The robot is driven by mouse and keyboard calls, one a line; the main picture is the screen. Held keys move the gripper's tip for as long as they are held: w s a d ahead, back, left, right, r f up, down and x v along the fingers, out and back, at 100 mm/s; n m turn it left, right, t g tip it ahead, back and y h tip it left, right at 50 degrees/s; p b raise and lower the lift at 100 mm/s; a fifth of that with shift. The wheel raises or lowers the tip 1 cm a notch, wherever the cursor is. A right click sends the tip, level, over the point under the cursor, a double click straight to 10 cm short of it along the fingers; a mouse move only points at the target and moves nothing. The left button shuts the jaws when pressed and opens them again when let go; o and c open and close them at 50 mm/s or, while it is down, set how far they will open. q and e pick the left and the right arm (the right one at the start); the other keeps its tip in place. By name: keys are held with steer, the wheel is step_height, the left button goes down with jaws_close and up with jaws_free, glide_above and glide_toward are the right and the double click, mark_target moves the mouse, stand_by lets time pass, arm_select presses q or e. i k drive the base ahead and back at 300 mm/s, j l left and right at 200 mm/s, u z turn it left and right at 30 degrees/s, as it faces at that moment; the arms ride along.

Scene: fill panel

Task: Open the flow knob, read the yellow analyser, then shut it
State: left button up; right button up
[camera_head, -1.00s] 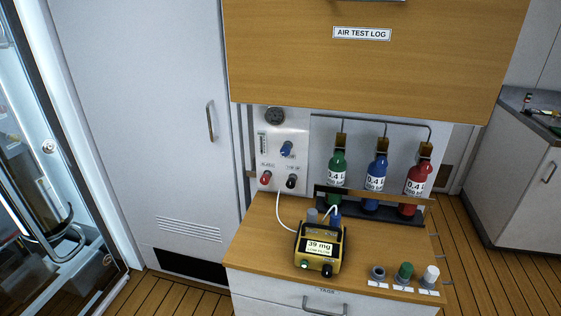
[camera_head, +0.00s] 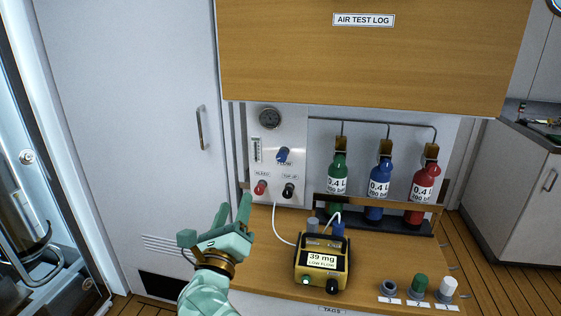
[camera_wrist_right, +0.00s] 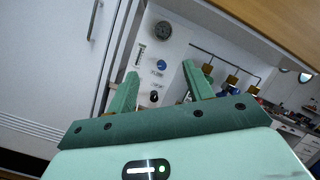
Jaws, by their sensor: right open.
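The blue flow knob (camera_head: 283,155) is on the white panel (camera_head: 296,128); it also shows in the right wrist view (camera_wrist_right: 161,65), between my fingertips in the picture. The yellow analyser (camera_head: 322,286) stands on the wooden counter, its screen reading "39 mg" and "LOW FLOW", with a green light lit. A white tube runs from the panel to it. My right gripper (camera_head: 234,206) is open and empty, left of and below the knob, apart from the panel. My left gripper is not in view.
Red (camera_head: 261,187) and black (camera_head: 288,190) knobs sit below the flow knob, with a gauge (camera_head: 269,118) above. Green, blue and red bottles (camera_head: 422,190) stand in a rack at right. A wooden cabinet (camera_head: 370,60) overhangs the panel. Caps (camera_head: 418,285) line the counter's front right.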

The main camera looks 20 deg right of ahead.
mark_target(282, 156)
steer(key=i+l, duration=0.7)
steer(key=i+z, duration=0.05)
